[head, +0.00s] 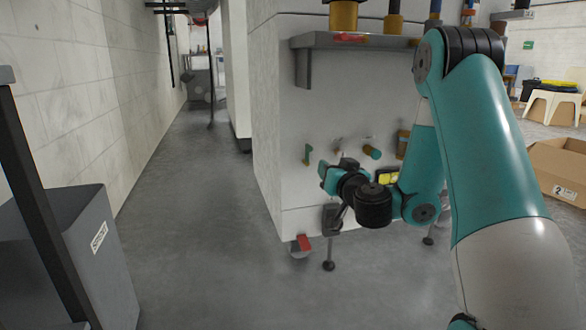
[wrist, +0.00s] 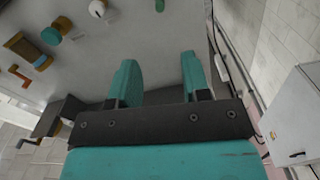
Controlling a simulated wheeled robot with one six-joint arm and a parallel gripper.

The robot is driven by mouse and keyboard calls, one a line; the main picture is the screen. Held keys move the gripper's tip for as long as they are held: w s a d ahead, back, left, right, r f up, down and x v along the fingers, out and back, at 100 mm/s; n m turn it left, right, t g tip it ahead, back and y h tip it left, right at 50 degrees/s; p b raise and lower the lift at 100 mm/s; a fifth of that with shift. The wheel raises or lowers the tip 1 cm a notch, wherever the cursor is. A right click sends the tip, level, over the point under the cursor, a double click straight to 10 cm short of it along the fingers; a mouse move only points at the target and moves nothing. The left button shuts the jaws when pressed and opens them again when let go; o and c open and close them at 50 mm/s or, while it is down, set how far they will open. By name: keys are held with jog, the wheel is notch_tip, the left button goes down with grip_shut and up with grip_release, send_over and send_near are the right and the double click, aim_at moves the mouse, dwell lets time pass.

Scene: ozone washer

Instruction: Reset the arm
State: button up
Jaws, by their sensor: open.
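My arm is teal and grey and folds down from the upper right of the head view, in front of a white machine (head: 350,105).
Levers and knobs (head: 370,152) stick out of the machine front, below a grey shelf (head: 365,41). A grey bin (head: 65,250) stands at the left. A cardboard box (head: 560,165) lies at the right. The floor aisle (head: 185,220) left of the machine is clear.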

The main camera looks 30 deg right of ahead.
jog(key=s+a+r+n+g+y+p, duration=0.1)
jog(key=a+r+n+y+p, duration=0.4)
jog(key=a, duration=0.5)
jog(key=a+r+n+g+y+p, duration=0.1)
jog(key=a+r+n+y+p, duration=0.2)
jog(key=a+r+y, duration=0.55)
jog(key=s+a+r+n+g+p, duration=0.3)
jog(key=s+a+g+p, duration=0.25)
jog(key=s+a, duration=0.2)
jog(key=s+a+r+n+g+p, duration=0.2)
jog(key=s+a+g+p, duration=0.2)
jog(key=s+a+g, duration=0.4)
jog(key=s+d+r+g+h+p, duration=0.1)
jog(key=s+d+r+h+p, duration=0.15)
jog(key=s, duration=0.25)
jog(key=s+d+r+g+h+p, duration=0.1)
jog(key=s+r+p, duration=0.15)
jog(key=s, duration=0.35)
notch_tip(320, 180, up, 37)
jog(key=p, duration=3.7)
jog(key=shift+s+d+m+h, duration=0.2)
jog(key=shift+d+m+h, duration=0.15)
jog(key=shift+m+h, duration=0.05)
jog(key=shift+f, duration=0.1)
